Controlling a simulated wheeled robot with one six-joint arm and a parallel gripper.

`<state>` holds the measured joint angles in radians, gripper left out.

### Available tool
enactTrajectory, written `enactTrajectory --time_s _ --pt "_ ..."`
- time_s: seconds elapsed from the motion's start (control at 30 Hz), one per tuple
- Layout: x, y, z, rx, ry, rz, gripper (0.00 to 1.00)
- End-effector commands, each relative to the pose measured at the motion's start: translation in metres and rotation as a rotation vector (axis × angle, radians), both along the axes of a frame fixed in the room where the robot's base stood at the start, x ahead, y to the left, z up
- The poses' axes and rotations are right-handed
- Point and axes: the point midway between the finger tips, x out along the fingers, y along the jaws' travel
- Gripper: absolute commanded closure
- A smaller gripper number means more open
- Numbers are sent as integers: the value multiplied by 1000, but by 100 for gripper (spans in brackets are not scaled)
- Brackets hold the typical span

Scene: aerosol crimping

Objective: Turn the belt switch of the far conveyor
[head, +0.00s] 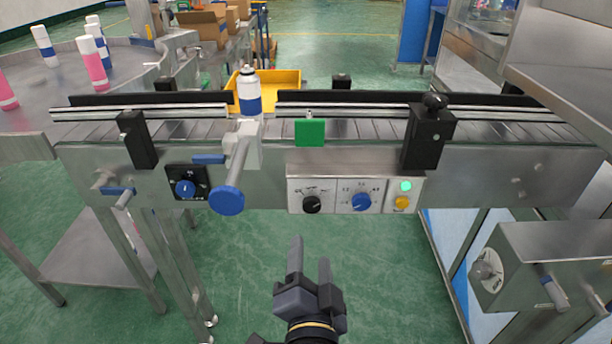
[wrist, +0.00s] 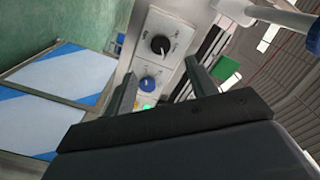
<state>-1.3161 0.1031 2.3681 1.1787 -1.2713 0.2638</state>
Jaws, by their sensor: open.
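The conveyor (head: 480,165) runs across the head view, with a control panel on its near side. The panel carries a black rotary knob (head: 312,204), a blue dial (head: 361,202), a lit green lamp (head: 405,186) and a yellow button (head: 402,203). The lettering is too small to read, so I cannot tell for sure which is the belt switch. My gripper (head: 311,252) is open and empty, below and in front of the black knob, apart from it. In the wrist view, the black knob (wrist: 160,45) and blue dial (wrist: 150,84) show between my fingers (wrist: 160,70).
A blue-knobbed handle (head: 227,200) sticks out left of the panel. Further left is a black plate with another blue dial (head: 185,188). A white bottle with a blue band (head: 249,92) stands at the belt. A steel box (head: 545,265) is at the right. Floor before the panel is clear.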

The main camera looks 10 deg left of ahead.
Motion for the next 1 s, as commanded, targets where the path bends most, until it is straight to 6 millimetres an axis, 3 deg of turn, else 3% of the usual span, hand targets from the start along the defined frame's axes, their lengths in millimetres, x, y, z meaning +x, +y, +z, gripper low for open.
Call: enactTrajectory --time_s 0.27,1.0 --pt "6 -2 0 0 -4 -2 46" --pt "95 20 0 -1 -5 1 46"
